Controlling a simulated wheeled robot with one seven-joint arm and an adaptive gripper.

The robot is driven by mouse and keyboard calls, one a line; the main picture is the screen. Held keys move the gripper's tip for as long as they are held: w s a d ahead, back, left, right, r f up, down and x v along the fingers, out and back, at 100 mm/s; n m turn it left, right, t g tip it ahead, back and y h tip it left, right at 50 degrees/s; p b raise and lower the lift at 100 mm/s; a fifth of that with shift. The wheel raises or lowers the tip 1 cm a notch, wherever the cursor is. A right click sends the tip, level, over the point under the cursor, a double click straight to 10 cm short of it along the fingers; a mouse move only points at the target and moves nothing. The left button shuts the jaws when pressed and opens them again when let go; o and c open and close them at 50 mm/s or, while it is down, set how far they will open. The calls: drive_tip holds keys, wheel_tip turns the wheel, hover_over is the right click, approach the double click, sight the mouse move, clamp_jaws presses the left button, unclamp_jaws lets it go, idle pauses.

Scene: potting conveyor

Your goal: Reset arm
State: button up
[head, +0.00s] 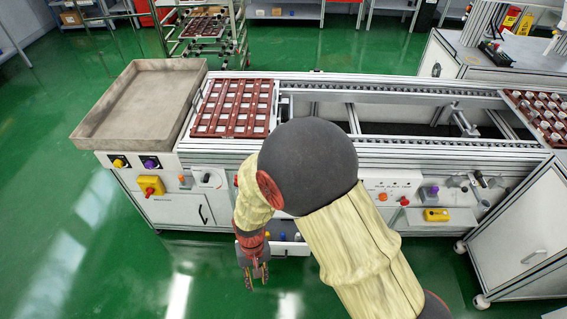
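My arm, in pale yellow covers with a large dark grey joint, reaches across the middle of the head view and bends downward. My gripper (257,279) hangs low in front of the conveyor bench (220,147), over the green floor and apart from the bench. Its two fingers point down and look spread, with nothing seen between them. My arm hides part of the bench front and of the conveyor.
A brown-red slotted tray (193,132) lies on the conveyor's left part. An empty grey metal tray (84,138) is left of it. Another tray with pale pieces (548,118) is at the far right. A wheeled rack (163,42) stands behind. Green floor (50,215) is clear at left.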

drive_tip(key=s+d+r+m+t, duration=0.1)
drive_tip(key=d+r+t, duration=0.1)
drive_tip(key=d+r, duration=0.7)
drive_tip(key=s+d+r+m+t, duration=0.1)
drive_tip(key=d+r+t, duration=0.2)
drive_tip(key=d+r, duration=0.6)
drive_tip(key=s+d+r+m+t, duration=0.1)
drive_tip(key=d+r+t, duration=0.2)
drive_tip(key=d+r, duration=0.6)
wheel_tip(320, 180, up, 12)
drive_tip(key=shift+d+f, duration=0.1)
drive_tip(key=shift+d, duration=0.1)
